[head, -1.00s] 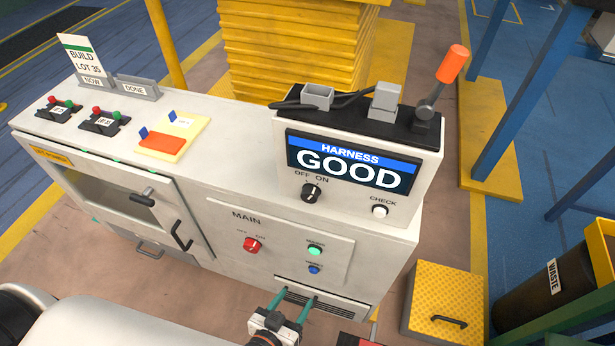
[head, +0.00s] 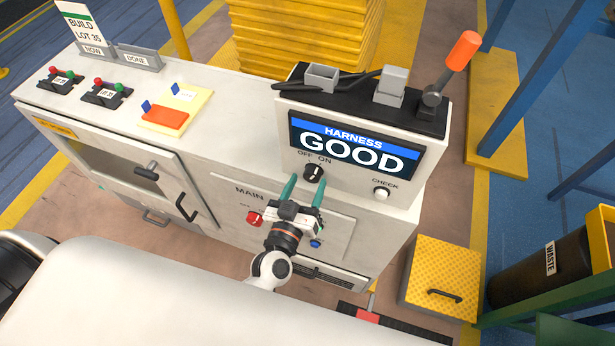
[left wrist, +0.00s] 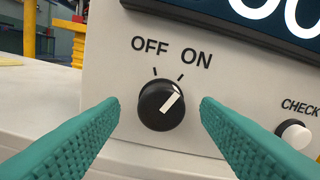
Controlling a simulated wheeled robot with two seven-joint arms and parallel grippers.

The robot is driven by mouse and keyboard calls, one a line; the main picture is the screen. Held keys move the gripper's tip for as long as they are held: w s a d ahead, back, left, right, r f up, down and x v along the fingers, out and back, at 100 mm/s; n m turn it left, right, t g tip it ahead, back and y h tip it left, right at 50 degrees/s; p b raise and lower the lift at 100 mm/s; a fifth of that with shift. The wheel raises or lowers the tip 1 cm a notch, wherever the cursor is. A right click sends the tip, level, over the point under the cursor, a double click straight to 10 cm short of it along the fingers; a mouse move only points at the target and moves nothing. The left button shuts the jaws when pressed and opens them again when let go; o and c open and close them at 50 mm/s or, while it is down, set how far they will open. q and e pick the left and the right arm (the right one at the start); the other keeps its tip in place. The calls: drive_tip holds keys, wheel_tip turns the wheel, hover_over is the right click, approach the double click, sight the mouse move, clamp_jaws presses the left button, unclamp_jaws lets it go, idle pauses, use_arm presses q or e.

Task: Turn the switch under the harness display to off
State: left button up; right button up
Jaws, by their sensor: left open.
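The black rotary switch (head: 314,173) sits on the white box under the harness display (head: 352,152), which reads GOOD. In the left wrist view the switch (left wrist: 161,105) has a white pointer line turned up and right, toward the ON mark. The OFF mark is up and left of it. My left gripper (head: 304,186) is open, its two green fingers pointing at the switch. In the left wrist view the fingers stand one on each side of the knob, apart from it. My right gripper is not in view.
A white CHECK button (head: 381,194) is right of the switch. Below, the MAIN panel has a red knob (head: 254,218) and a blue button (head: 315,243). A lever with an orange grip (head: 463,50) stands on top of the box. The bench top to the left holds small devices.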

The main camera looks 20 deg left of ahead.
use_arm(q)
drive_tip(key=shift+w, duration=0.95)
drive_tip(key=c, duration=1)
drive_tip(key=shift+n, duration=0.4)
drive_tip(key=n+p, duration=0.1)
drive_tip(key=n, duration=0.2)
drive_tip(key=shift+n, duration=0.4)
drive_tip(key=n, duration=0.5)
drive_tip(key=shift+n, duration=0.3)
